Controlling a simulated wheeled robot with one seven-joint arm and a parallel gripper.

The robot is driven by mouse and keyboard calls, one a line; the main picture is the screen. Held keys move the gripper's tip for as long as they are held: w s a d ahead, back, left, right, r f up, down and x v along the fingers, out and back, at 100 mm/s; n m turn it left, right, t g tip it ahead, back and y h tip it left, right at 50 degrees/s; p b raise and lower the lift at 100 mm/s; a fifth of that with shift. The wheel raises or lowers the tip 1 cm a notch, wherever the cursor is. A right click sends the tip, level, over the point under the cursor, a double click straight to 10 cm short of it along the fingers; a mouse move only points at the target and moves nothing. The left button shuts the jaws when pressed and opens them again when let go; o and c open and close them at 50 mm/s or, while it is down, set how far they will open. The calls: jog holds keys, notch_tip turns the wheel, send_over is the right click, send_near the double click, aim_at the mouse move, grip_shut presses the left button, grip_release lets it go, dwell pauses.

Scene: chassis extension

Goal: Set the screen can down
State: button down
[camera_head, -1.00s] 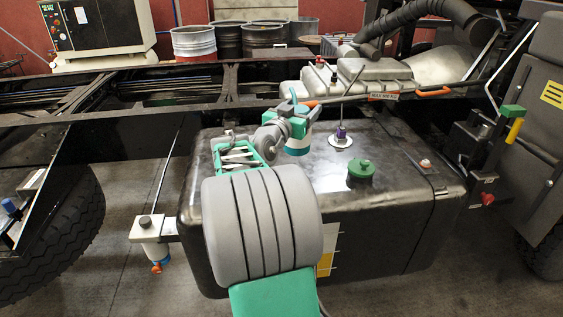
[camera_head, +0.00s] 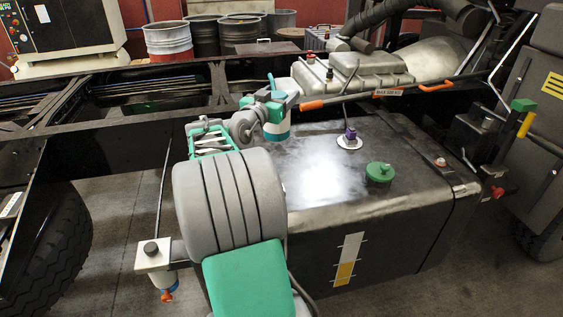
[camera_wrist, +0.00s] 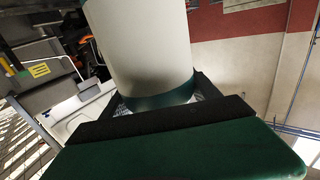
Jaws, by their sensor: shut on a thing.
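The screen can (camera_head: 277,129) is pale with a teal band. My gripper (camera_head: 277,105) is shut on it, above the back left part of the black tank's top (camera_head: 318,170). In the wrist view the can (camera_wrist: 140,45) fills the upper middle, pale grey-white with a dark teal band near my gripper (camera_wrist: 155,100). I cannot tell whether the can touches the tank top. My arm hides the tank's left part.
A green cap (camera_head: 380,172) and a purple-topped fitting (camera_head: 350,138) stand on the tank top. Grey housings (camera_head: 352,75) and a dark frame rail (camera_head: 130,125) lie behind. A white filter unit (camera_head: 154,256) hangs lower left. The tank top's middle is clear.

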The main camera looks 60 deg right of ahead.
jog(key=shift+d+f, duration=0.1)
jog(key=shift+d, duration=0.15)
jog(key=s+d+f+p, duration=0.2)
jog(key=d+f, duration=0.4)
jog(key=s+d+f+p, duration=0.2)
jog(key=s+d+f, duration=0.1)
jog(key=d+f, duration=0.3)
jog(key=shift+d+f+p, duration=0.35)
jog(key=shift+d+f, duration=0.05)
jog(key=shift+f, duration=0.15)
jog(key=shift+c, duration=0.9)
grip_release()
